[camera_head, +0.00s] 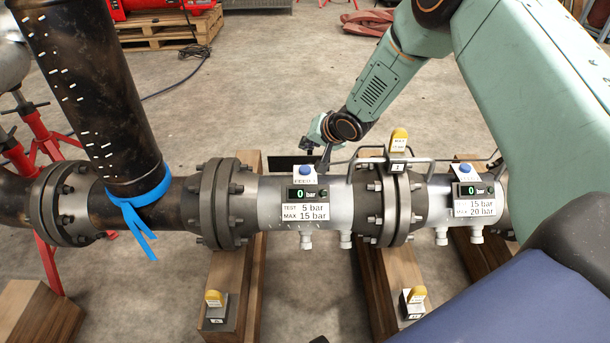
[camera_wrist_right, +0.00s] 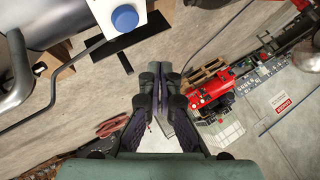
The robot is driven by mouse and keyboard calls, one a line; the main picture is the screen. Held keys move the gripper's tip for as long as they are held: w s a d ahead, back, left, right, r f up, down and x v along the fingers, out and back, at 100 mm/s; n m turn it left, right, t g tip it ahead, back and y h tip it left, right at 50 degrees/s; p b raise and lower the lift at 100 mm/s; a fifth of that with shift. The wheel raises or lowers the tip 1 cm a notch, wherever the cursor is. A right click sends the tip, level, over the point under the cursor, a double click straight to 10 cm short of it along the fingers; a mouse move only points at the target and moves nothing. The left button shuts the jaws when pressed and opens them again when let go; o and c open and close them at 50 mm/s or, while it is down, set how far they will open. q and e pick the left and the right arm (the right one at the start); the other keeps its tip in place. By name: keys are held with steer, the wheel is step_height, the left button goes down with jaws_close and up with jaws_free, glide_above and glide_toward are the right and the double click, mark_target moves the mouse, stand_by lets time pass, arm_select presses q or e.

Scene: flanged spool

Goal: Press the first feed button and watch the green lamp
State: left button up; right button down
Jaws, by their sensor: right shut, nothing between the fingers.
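The nearer-left silver pipe section carries a white box with a blue button (camera_head: 307,170) on top and a dark display (camera_head: 302,194) showing a green 0. A label below reads test 5 bar, max 15 bar. A small round spot beside the digit looks dark; I cannot tell whether it is a lamp. My right gripper (camera_head: 325,158) is shut and empty, just behind and right of this button, apparently apart from it. In the right wrist view the shut fingers (camera_wrist_right: 160,72) lie below and right of the blue button (camera_wrist_right: 124,18). My left gripper is out of view.
A second box with a blue button (camera_head: 465,168) sits farther right, labelled 15 bar, max 20 bar. A metal handle bar (camera_head: 365,165) and yellow tag (camera_head: 398,138) stand between the boxes. A black upright pipe (camera_head: 90,90) rises at left. Wooden beams (camera_head: 235,270) support the pipe.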

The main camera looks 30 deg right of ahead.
mark_target(307, 170)
steer(key=shift+f+b, duration=0.75)
steer(key=shift+f, duration=0.2)
steer(key=shift+f+b, duration=0.6)
steer(key=shift+f, duration=0.9)
steer(key=shift+f, duration=0.2)
steer(key=shift+f, duration=0.2)
